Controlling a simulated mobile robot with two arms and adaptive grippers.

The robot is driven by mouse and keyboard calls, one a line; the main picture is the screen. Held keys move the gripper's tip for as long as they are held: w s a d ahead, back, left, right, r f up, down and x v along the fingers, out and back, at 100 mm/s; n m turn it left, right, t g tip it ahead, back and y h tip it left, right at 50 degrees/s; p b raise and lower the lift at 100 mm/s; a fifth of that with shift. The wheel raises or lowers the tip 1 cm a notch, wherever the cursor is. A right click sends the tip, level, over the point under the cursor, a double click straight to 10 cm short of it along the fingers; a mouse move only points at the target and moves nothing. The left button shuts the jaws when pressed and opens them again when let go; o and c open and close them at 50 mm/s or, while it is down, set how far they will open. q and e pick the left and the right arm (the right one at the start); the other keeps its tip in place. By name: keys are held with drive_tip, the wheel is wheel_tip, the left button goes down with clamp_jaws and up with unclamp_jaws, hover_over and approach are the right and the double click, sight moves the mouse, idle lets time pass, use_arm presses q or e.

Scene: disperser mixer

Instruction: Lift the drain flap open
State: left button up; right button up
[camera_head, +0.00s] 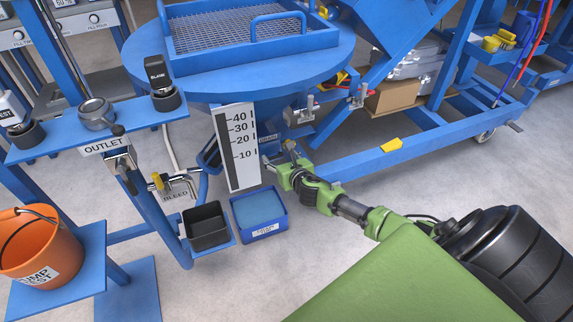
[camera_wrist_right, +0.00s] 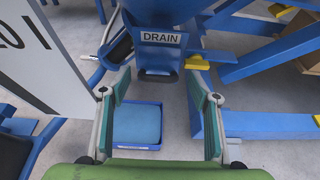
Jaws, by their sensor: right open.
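The blue drain spout with a white DRAIN label (camera_wrist_right: 163,39) hangs below the round hopper, at the top middle of the right wrist view. Its dark lower flap or lip (camera_wrist_right: 156,74) shows under the label; it looks down, but its exact position is unclear. In the head view the DRAIN label (camera_head: 268,137) is mostly covered by the scale board and my gripper. My right gripper (camera_head: 277,154) is close to the spout. In the right wrist view the same gripper (camera_wrist_right: 158,97) is open and empty, its fingers spread below and either side of the flap. My left gripper is not in view.
A blue tray (camera_head: 262,232) sits on the floor beneath the spout, beside a black bin (camera_head: 206,226). The numbered scale board (camera_head: 234,147) stands close left of my gripper. A yellow handle (camera_wrist_right: 207,62) juts right of the spout. Blue frame beams (camera_head: 400,145) run at the right.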

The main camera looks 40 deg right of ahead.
drive_tip(key=v, duration=0.7)
drive_tip(key=shift+s+a+r, duration=0.15)
drive_tip(key=shift+s+a, duration=0.05)
drive_tip(key=shift+s, duration=0.1)
